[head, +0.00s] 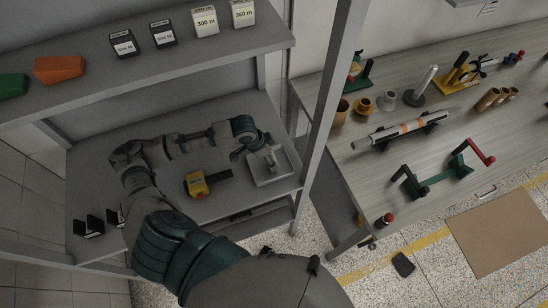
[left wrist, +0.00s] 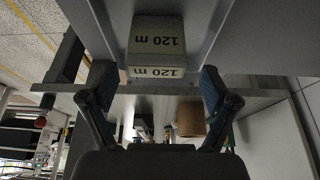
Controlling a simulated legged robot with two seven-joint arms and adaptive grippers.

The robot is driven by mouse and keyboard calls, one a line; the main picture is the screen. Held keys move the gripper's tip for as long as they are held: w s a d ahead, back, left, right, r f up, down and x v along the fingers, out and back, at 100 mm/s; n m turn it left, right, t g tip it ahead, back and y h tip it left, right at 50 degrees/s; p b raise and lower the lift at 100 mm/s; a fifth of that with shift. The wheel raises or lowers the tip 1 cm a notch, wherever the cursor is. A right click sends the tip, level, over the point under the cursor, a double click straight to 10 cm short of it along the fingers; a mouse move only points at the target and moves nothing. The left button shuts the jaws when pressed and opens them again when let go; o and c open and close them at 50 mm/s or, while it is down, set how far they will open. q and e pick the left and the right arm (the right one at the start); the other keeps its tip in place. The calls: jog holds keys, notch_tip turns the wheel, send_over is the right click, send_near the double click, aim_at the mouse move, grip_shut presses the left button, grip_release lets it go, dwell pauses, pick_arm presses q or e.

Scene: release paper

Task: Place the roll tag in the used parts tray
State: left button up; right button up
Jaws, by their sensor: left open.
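A white roll tag marked "120 m" (left wrist: 157,45) shows upside down in the left wrist view, ahead of and between my fingers. My left gripper (left wrist: 155,78) is open, with a finger on each side of the tag's near end; I cannot tell whether they touch it. In the head view my left gripper (head: 258,146) is low over a shallow grey tray (head: 287,163) on the lower shelf. A small pale object (head: 271,160) is in the tray by the fingers, its lettering unreadable. My right gripper is not in view.
A yellow tool (head: 196,183) lies left of the tray, with small black stands (head: 88,226) farther left. The upper shelf holds tags marked "300 m" (head: 205,21) and "360 m" (head: 243,13). A rack post (head: 329,110) stands right of the tray.

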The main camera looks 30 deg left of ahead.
pick_arm(q)
jog(key=v, duration=0.7)
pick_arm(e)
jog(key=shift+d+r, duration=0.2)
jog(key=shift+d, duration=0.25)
pick_arm(q)
jog(key=shift+d+f, duration=0.1)
